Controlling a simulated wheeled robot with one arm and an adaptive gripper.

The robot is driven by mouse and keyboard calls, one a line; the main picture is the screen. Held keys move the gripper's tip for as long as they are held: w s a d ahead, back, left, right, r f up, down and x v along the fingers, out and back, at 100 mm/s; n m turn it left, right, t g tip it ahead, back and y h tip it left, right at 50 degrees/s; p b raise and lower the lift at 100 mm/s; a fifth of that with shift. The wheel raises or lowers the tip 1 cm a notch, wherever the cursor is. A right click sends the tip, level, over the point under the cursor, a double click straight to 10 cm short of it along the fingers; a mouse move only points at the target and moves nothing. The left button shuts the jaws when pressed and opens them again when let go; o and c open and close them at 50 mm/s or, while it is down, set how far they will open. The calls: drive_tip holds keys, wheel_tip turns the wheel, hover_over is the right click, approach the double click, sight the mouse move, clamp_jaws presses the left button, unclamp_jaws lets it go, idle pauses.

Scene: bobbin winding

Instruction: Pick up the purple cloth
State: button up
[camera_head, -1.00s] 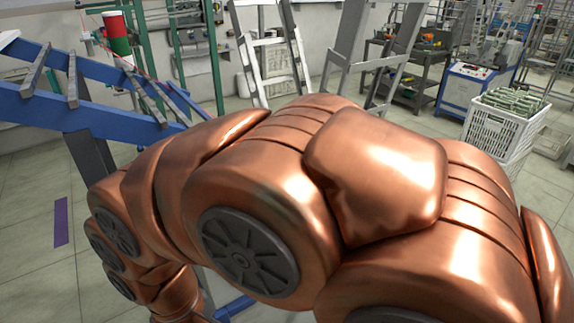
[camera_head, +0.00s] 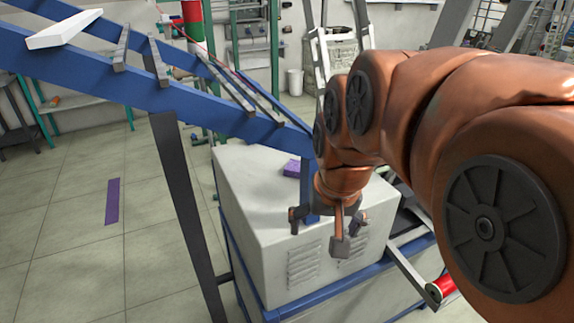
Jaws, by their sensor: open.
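A small purple cloth (camera_head: 291,168), seemingly folded, lies on top of a pale cabinet (camera_head: 262,200), near its back edge and beside a blue post. My gripper (camera_head: 318,232) points down over the front part of the cabinet, nearer the camera than the cloth. Its fingers are spread and nothing shows between them. I cannot tell its exact height above the cabinet top. The cloth is apart from the gripper.
A sloping blue frame (camera_head: 130,85) with grey crossbars passes above and left of the cabinet. A dark leg (camera_head: 186,215) stands at the cabinet's left. A red spool (camera_head: 443,286) sits low right. A flat purple strip (camera_head: 112,201) lies on open floor at left.

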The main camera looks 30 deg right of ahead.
drive_tip(key=w+d+r+m+t+h+b, duration=0.35)
drive_tip(key=d+r+m, duration=0.25)
drive_tip(key=d+r, duration=0.65)
drive_tip(key=w+d+f+m+y+p, duration=0.2)
drive_tip(key=w+m+y+p, duration=0.3)
drive_tip(key=w, duration=0.6)
drive_tip(key=m+g+y+p, duration=0.15)
drive_tip(key=m+y, duration=0.25)
drive_tip(key=m, duration=0.6)
approach(292, 169)
drive_tip(key=shift+d+h, duration=0.25)
drive_tip(key=shift+d, duration=0.95)
drive_tip(key=shift+w+a+f+m, duration=0.1)
drive_tip(key=shift+w+f+m, duration=0.1)
drive_tip(key=shift+f+m, duration=0.3)
drive_tip(key=shift+p+x, duration=1.55)
drive_tip(key=shift+x, duration=2.2)
drive_tip(key=shift+s+f, duration=0.1)
drive_tip(key=shift+s, duration=0.05)
drive_tip(key=shift+c, duration=0.4)
